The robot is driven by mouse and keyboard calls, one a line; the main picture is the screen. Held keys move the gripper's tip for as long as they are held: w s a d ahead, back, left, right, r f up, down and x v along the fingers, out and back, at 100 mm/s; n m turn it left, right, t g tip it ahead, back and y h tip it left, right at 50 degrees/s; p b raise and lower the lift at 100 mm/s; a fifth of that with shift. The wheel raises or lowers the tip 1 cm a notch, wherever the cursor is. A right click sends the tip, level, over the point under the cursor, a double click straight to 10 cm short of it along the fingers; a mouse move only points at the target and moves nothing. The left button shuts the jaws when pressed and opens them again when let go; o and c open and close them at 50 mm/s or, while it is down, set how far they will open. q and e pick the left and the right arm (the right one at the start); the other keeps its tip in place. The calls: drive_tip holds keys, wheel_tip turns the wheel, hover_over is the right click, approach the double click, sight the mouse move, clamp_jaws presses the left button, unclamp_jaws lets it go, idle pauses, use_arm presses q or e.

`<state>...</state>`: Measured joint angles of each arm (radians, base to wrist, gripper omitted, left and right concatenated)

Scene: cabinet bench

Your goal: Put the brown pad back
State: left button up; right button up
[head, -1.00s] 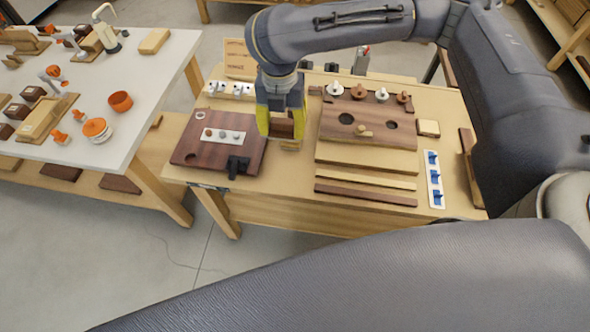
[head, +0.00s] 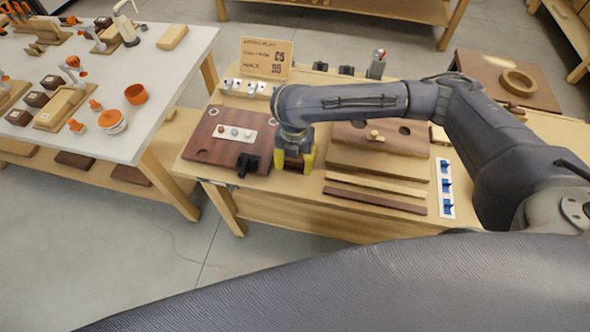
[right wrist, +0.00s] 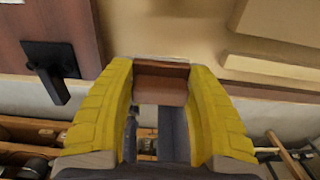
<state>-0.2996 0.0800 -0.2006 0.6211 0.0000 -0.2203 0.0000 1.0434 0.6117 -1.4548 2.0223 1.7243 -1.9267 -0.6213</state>
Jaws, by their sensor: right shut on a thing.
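My right gripper (head: 295,163) has yellow fingers and points down near the front edge of the wooden bench (head: 264,196), just right of the dark wood board (head: 205,143). It is shut on a small brown pad (right wrist: 162,84). In the right wrist view the pad sits between the yellow fingers (right wrist: 160,95), with pale bench top beyond it. In the head view the wrist and fingers hide most of the pad. I cannot tell whether it touches the bench. My left gripper is not in view.
A black handle (head: 248,163) stands on the dark board, left of the gripper. A stepped wooden block with holes (head: 365,160) and wooden strips (head: 375,200) lie to the right. A white strip with blue clips (head: 446,187) is farther right. A sign (head: 266,58) stands behind.

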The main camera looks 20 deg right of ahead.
sight(295, 171)
drive_tip(key=shift+f, duration=2.05)
drive_tip(key=shift+f, duration=0.15)
drive_tip(key=o, duration=1.4)
drive_tip(key=shift+o, duration=0.2)
wheel_tip(295, 171, up, 12)
drive_tip(key=shift+r, duration=0.15)
